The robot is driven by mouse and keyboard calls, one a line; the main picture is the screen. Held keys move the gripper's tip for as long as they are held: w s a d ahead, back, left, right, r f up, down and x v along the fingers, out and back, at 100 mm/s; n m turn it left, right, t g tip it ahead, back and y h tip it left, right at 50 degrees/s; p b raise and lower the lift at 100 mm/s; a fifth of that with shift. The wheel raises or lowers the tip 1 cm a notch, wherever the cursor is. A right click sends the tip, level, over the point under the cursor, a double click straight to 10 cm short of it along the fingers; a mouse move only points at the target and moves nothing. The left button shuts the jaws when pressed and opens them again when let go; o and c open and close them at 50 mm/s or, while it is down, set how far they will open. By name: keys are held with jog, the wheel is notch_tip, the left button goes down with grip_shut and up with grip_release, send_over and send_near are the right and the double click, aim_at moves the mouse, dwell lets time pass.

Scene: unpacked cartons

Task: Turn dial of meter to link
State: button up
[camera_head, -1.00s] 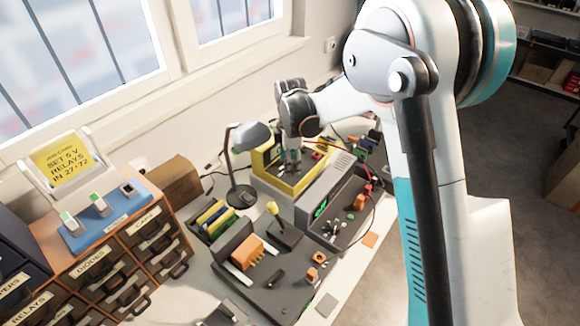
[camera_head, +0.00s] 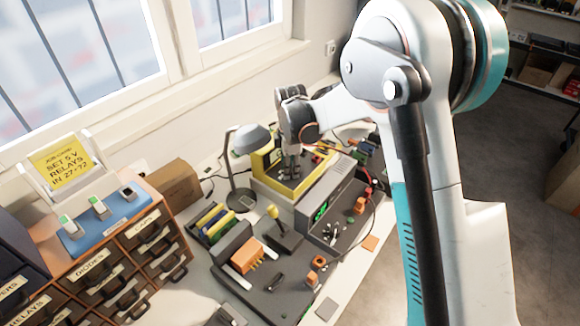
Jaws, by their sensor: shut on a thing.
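The meter appears to be the yellow-framed device (camera_head: 262,163) at the back of the bench, beyond the grey instrument with the green display. My gripper (camera_head: 291,174) points down over its face, with the fingers at its dark panel. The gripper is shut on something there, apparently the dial. The dial is hidden by the fingers and too small to make out. I cannot read any mark such as "link" on the face.
A grey desk lamp (camera_head: 252,139) stands close left of the gripper. The grey instrument (camera_head: 328,190) with a green display is in front. Drawers (camera_head: 130,262) stand at left. Red and black leads run at right.

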jog(key=m, duration=0.5)
jog(key=shift+m, duration=0.4)
jog(key=m+p, duration=0.1)
jog(key=m, duration=0.5)
jog(key=shift+w+m+h, duration=0.1)
jog(key=shift+m+h, duration=0.2)
jog(key=m, duration=1.1)
jog(key=shift+w+g, duration=0.1)
jog(key=shift+g, duration=0.3)
jog(key=o, duration=1)
jog(key=shift+o, duration=0.2)
